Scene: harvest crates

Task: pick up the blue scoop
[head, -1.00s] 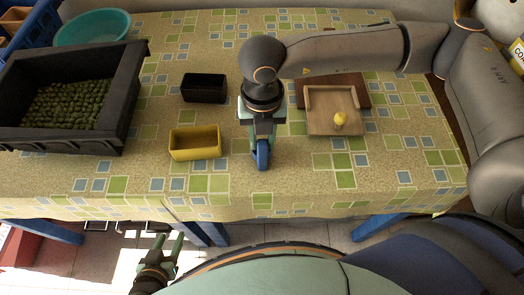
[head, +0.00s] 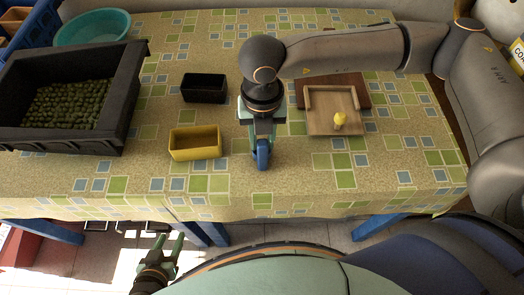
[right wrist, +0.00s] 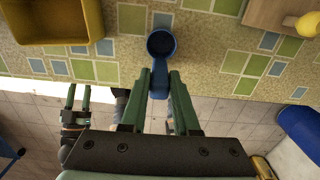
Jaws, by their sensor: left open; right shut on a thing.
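The blue scoop (head: 262,154) is below my right gripper (head: 260,142) in the head view, near the table's front edge. In the right wrist view the scoop's round bowl (right wrist: 161,43) points away from me, and its handle lies between the fingertips of the right gripper (right wrist: 160,88). The right gripper is shut on the handle. Whether the scoop touches the tabletop is hard to tell. My left gripper (head: 171,246) is open and empty, low in front of the table; it also shows in the right wrist view (right wrist: 76,97).
A yellow bin (head: 195,155) and a black bin (head: 204,101) stand left of the scoop. A dark crate (head: 60,143) of green produce is further left, with a teal bowl (head: 93,14) behind. A wooden tray (head: 333,128) with a yellow object (head: 339,121) stands right.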

